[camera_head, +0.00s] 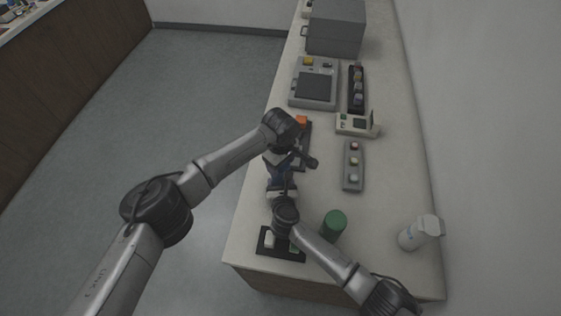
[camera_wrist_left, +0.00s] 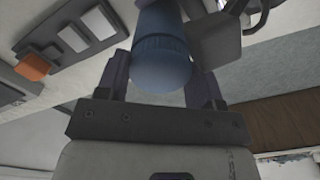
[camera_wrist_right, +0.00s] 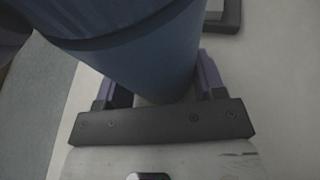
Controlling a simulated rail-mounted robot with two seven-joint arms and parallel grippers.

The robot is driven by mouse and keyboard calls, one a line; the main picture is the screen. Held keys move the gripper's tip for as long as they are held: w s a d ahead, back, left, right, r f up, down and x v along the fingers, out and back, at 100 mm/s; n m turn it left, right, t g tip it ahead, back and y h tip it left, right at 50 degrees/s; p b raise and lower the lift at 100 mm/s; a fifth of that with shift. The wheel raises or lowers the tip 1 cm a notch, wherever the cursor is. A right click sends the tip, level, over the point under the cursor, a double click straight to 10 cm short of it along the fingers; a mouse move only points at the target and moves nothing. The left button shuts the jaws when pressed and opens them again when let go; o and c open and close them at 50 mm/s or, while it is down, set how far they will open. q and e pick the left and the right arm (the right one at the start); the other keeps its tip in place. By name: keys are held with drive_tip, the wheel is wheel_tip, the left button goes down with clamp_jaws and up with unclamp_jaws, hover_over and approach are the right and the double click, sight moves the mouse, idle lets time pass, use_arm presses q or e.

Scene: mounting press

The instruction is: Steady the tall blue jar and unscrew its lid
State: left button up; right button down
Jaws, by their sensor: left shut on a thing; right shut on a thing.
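The tall blue jar shows large in the right wrist view (camera_wrist_right: 155,60), its body between the fingers of my right gripper (camera_wrist_right: 155,92). Its ribbed blue lid (camera_wrist_left: 160,62) shows in the left wrist view, between the fingers of my left gripper (camera_wrist_left: 160,88). Both grippers are shut, the left on the lid and the right on the jar body. In the head view the left gripper (camera_head: 280,160) is just above the right gripper (camera_head: 281,188) in the picture, and they mostly hide the jar. I cannot tell whether the lid has turned.
A green cylinder (camera_head: 333,225) stands right of my right forearm, and a white bottle (camera_head: 412,235) farther right. A black tray (camera_head: 266,252) lies near the front edge. A grey strip with round buttons (camera_head: 353,166) and grey machines (camera_head: 315,82) lie beyond. The bench's left edge is close.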

use_arm(q)
drive_tip(key=n, duration=0.4)
drive_tip(key=shift+n, duration=0.4)
drive_tip(key=o, duration=1)
